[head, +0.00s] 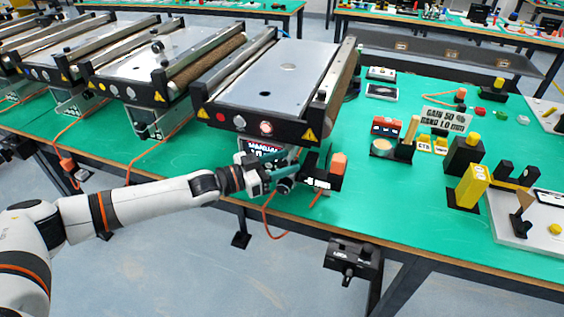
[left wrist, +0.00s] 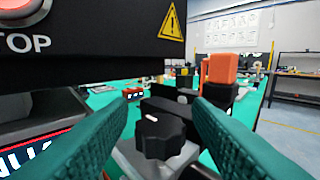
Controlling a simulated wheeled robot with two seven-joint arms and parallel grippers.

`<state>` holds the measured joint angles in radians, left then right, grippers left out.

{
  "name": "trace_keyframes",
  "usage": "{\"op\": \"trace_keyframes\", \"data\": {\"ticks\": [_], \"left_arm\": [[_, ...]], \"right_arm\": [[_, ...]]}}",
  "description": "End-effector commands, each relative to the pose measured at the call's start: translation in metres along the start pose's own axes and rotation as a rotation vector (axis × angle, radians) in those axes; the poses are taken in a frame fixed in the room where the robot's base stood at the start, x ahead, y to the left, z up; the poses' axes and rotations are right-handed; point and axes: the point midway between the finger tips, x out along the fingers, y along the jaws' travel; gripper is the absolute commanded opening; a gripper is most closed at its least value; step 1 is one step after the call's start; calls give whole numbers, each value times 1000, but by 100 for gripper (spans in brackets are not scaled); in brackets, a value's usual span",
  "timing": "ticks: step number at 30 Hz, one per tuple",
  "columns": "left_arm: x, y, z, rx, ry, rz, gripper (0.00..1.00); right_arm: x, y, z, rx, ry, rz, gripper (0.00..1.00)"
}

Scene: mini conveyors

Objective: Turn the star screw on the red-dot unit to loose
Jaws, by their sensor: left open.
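The star screw (left wrist: 160,137) is a black lobed knob on a grey metal bracket, below the front panel of the nearest conveyor unit (head: 262,125). A red STOP button (head: 266,128) is on that panel. My left gripper (head: 287,178) is below the panel. In the left wrist view its two teal fingers (left wrist: 160,112) are open, one on each side of the knob, with gaps showing. The knob's setting cannot be read. My right gripper is in neither view.
A black block with an orange top (head: 339,163) stands just right of the gripper; it also shows in the left wrist view (left wrist: 222,72). A lit display (head: 262,147) sits under the panel. An orange cable (head: 268,215) hangs over the table's front edge. More conveyors stand left.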

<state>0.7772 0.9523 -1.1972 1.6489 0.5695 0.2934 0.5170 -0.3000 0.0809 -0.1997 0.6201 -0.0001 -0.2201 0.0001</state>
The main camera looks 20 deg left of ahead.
Motion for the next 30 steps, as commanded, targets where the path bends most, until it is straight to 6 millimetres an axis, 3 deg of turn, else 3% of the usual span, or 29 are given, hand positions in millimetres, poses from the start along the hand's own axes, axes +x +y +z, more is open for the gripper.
{"op": "trace_keyframes", "data": {"ticks": [1, 6, 9, 20, 30], "left_arm": [[0, 0, 0, 0, 0, 0, 41], [0, 0, 0, 0, 0, 0, 13], [0, 0, 0, 0, 0, 0, 1], [0, -1, 0, -5, 0, 44, 1], [-1, -2, 2, -13, 1, 204, 1]], "right_arm": [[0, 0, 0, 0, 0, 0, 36], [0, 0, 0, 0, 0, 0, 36], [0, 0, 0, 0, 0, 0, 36], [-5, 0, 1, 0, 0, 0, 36], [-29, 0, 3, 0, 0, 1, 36]]}}
